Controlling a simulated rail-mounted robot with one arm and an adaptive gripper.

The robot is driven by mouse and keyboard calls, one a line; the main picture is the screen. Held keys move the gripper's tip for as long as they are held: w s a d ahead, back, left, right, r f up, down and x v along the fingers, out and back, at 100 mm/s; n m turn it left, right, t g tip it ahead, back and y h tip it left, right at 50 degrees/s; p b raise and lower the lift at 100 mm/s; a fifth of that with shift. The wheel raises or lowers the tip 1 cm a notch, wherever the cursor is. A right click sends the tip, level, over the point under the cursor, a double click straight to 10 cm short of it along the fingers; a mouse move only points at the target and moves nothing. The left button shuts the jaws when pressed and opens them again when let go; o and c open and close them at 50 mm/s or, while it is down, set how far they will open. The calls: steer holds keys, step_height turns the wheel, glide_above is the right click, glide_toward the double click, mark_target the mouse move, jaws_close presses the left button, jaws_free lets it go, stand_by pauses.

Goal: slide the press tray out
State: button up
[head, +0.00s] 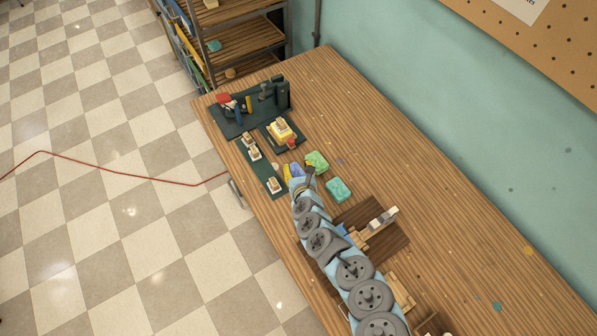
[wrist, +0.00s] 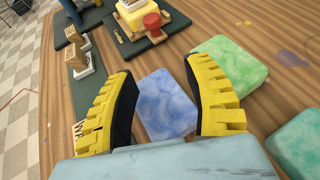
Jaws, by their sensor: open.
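My gripper (wrist: 158,72) is open, its yellow fingers spread with black inner pads. A blue marbled soap block (wrist: 166,104) shows between the fingers; I cannot tell whether they touch it. In the head view my gripper (head: 297,172) is low over the table, just in front of a dark plate (head: 268,137). That plate carries a yellow and white block with a red knob (head: 291,142); this red knob also shows in the wrist view (wrist: 152,21). The press-like dark green stand (head: 283,92) is at the table's far end. I cannot tell which part is the press tray.
Green (head: 317,161) and teal (head: 339,188) soap blocks lie right of my gripper. A narrow dark strip (head: 262,173) with small wooden-topped pieces runs along the left edge. A brown board (head: 395,238) lies nearer.

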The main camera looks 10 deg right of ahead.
steer(key=shift+s+f, duration=0.1)
steer(key=shift+s, duration=0.9)
steer(key=shift+a, duration=0.1)
